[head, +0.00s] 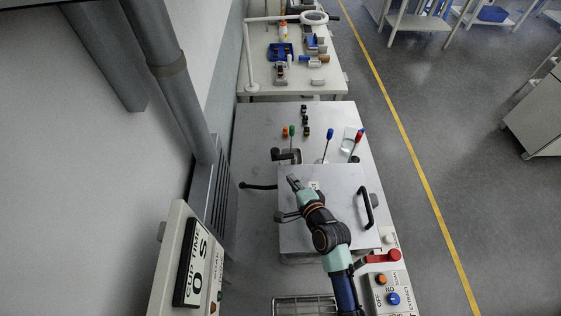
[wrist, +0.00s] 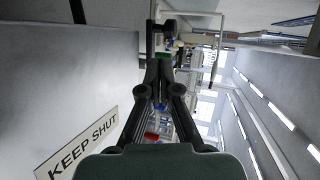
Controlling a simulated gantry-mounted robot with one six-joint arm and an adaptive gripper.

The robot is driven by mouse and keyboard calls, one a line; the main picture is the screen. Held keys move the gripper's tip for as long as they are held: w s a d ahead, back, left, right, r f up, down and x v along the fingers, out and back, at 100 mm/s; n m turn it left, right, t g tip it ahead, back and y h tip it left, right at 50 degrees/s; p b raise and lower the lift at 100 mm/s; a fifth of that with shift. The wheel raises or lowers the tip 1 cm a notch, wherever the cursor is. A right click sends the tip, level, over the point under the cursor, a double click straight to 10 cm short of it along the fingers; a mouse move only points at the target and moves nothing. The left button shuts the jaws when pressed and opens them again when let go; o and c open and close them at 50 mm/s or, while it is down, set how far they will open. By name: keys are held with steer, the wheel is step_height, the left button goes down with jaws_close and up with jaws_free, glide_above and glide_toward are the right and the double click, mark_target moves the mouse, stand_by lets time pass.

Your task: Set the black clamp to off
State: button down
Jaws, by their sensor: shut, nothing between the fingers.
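My gripper (head: 293,181) is shut and empty above the left part of a flat grey lid, near its far edge. In the wrist view its fingers (wrist: 160,70) are together. A black clamp-like part (head: 286,155) stands just beyond the lid; a dark part with a round end (wrist: 165,27) shows past the fingertips in the wrist view. A black lever with a ball end (head: 258,186) sticks out left of the lid. Another dark part (head: 288,216) sits at the lid's left edge, partly beside my arm. I cannot tell for sure which of these is the black clamp, nor its setting.
The lid (head: 340,185) has a black bar handle (head: 366,208) on its right and a "KEEP SHUT" label (wrist: 77,149). A red lever (head: 382,257) and a button panel (head: 388,290) are at near right. Screwdrivers (head: 327,146) stand beyond the lid.

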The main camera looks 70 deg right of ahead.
mark_target(276, 156)
steer(key=x, duration=0.6)
steer(key=r+x, duration=0.1)
steer(key=x, duration=0.2)
steer(key=shift+w+d+f, duration=0.1)
steer(key=shift+w+d, duration=0.25)
steer(key=shift+w+d, duration=0.45)
steer(key=shift+w, duration=0.15)
steer(key=shift+f, duration=0.2)
steer(key=shift+a, duration=0.1)
